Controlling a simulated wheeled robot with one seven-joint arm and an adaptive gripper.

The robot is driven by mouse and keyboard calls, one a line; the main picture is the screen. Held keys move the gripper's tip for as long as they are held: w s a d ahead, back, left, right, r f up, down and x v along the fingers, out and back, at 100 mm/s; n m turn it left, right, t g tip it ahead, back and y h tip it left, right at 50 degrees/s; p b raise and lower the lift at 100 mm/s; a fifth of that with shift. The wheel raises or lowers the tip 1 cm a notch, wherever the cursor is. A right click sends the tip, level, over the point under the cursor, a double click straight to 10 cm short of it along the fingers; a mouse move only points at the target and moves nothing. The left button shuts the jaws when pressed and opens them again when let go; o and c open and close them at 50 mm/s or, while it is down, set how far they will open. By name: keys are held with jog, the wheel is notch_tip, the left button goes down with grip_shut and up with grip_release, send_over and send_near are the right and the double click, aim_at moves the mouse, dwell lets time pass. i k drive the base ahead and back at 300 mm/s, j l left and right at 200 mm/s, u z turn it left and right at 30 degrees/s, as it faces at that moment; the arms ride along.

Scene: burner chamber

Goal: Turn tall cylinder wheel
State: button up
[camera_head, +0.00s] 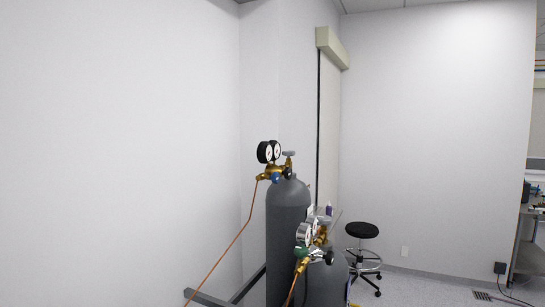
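The tall cylinder (287,215) is a dark grey gas bottle standing near the wall corner in the head view. Its wheel (289,154) is a small grey handwheel on top of the brass valve. A brass regulator (272,175) with two black-rimmed round gauges (268,152) and a blue knob is fitted to the left of the valve. My gripper is not in view.
A shorter grey cylinder (327,284) with its own brass regulator and gauges (306,236) stands in front, to the right. A copper tube (226,251) runs down left to a dark rail (208,299). A black stool (362,231) stands behind; floor (420,288) at right looks clear.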

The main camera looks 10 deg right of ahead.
aim_at(288, 153)
jog(key=i+l+u, duration=0.25)
jog(key=u, duration=0.15)
jog(key=i+l+u, duration=0.15)
jog(key=l+u, duration=0.25)
jog(key=l, duration=0.1)
